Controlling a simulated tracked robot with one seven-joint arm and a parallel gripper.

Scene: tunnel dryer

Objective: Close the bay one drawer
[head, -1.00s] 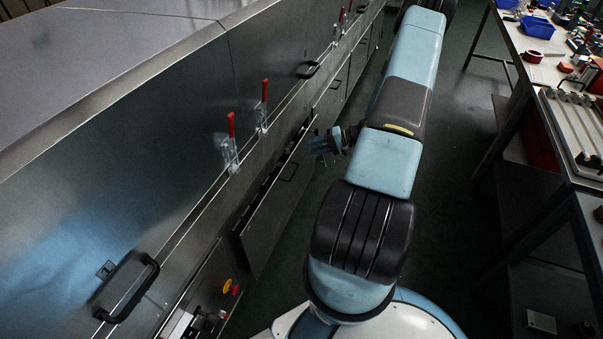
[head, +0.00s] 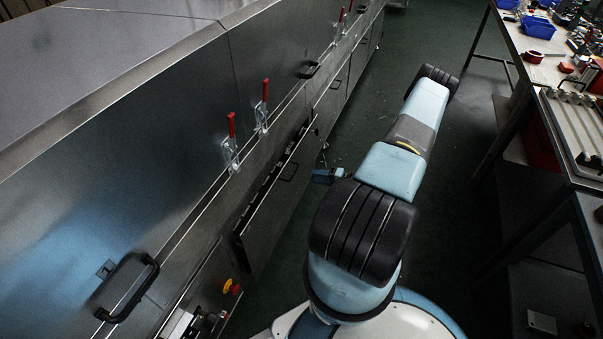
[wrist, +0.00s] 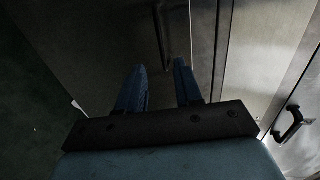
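A steel drawer stands partly open in the lower side of the dryer; its front panel (head: 272,205) is out from the cabinet, with a dark gap behind it. No bay label is readable. A dark bar handle (head: 290,172) is on the panel. My gripper (head: 322,177) is just right of the panel in the head view, mostly hidden by my arm. In the wrist view my gripper (wrist: 159,82) shows two blue fingers apart with nothing between them. The drawer handle (wrist: 161,38) appears beyond the fingertips; I cannot tell whether they touch the panel.
The dryer body (head: 130,130) fills the left, with red-handled clamps (head: 231,128) and a black door handle (head: 127,288). A red and yellow button (head: 230,286) is near the drawer's near end. A cluttered workbench (head: 540,70) stands right. Green floor (head: 385,75) is clear between.

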